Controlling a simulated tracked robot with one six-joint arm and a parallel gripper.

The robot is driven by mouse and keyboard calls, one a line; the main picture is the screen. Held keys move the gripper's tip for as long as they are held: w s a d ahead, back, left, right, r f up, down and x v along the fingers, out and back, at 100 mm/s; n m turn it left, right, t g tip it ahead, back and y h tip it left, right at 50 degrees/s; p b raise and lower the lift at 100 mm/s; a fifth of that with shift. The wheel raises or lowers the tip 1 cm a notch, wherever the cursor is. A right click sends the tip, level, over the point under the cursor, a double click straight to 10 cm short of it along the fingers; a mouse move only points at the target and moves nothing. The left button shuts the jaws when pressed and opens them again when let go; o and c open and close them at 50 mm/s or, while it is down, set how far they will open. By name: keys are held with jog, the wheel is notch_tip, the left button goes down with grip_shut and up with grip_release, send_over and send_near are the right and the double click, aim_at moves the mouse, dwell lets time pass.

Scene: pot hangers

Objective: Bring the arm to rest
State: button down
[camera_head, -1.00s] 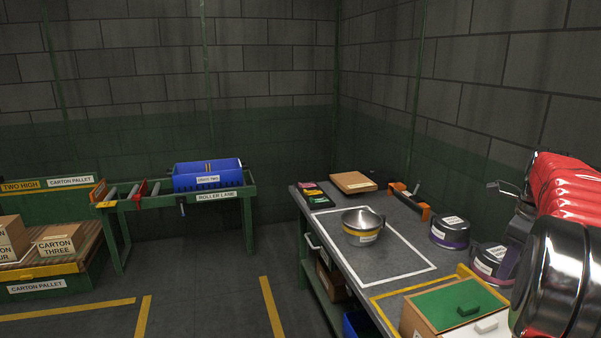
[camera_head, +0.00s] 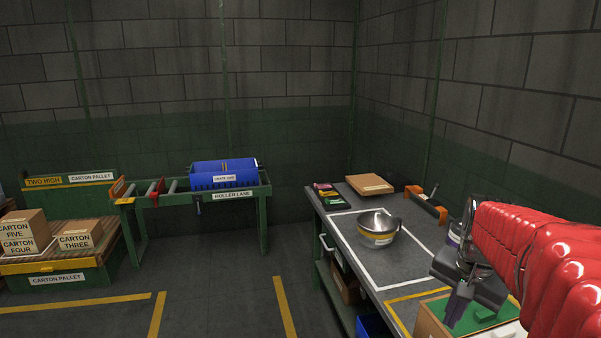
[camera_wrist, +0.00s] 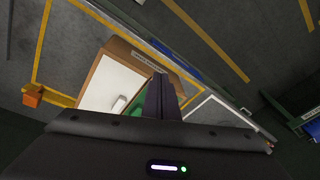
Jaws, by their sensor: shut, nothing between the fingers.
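My gripper (camera_head: 453,316) is in the lower right of the head view, at the end of my red arm. Its dark fingers point down over a wooden box with a green panel (camera_head: 478,311). In the wrist view the fingers (camera_wrist: 161,84) are together and empty, in front of the box's pale panel (camera_wrist: 113,88) and a strip of green. I cannot tell how far the fingertips are above the box. My arm hides part of the workbench on the right.
A metal pot (camera_head: 378,228) stands inside the white outline on the workbench. A wooden board (camera_head: 370,184) and an orange-ended holder (camera_head: 426,205) lie behind it. A blue bin (camera_head: 223,172) sits on the roller lane. Cartons (camera_head: 75,237) stand on a pallet at left. The floor between is clear.

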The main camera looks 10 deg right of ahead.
jog(key=s+a+n+t, duration=0.1)
jog(key=a+n, duration=0.3)
jog(key=a, duration=0.4)
jog(key=s+a+n+t, duration=0.1)
jog(key=s+a+n, duration=0.3)
jog(key=a, duration=0.4)
jog(key=s+a+n+t+y, duration=0.1)
jog(key=s+a+n, duration=0.2)
jog(key=a, duration=0.6)
jog(key=shift+s+r+n, duration=0.25)
jog(key=shift+n, duration=0.15)
